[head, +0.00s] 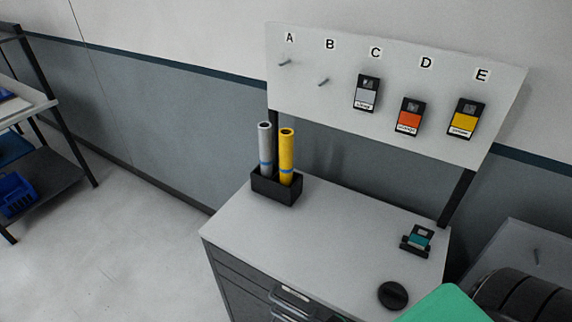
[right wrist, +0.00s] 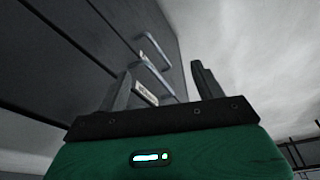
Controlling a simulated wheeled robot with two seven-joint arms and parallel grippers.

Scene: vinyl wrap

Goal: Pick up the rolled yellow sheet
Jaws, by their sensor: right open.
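The rolled yellow sheet (head: 287,150) stands upright in a black holder (head: 277,190) on the cabinet top, with a blue band round its lower part. A grey-white roll (head: 265,145) stands beside it, on its left. My right gripper (right wrist: 163,68) is open and empty in the right wrist view, with drawer fronts and handles behind its fingers. The yellow sheet does not show in that view. In the head view only a green part, which looks like my right arm, shows at the bottom right; its fingers are out of frame. My left gripper is not in view.
The cabinet top (head: 320,225) is clear in the middle. A teal-labelled item (head: 418,238) and a black disc (head: 393,295) lie on its right. A pegboard (head: 340,60) lettered A to E stands behind, with packs under C, D and E. A shelf (head: 40,107) is far left.

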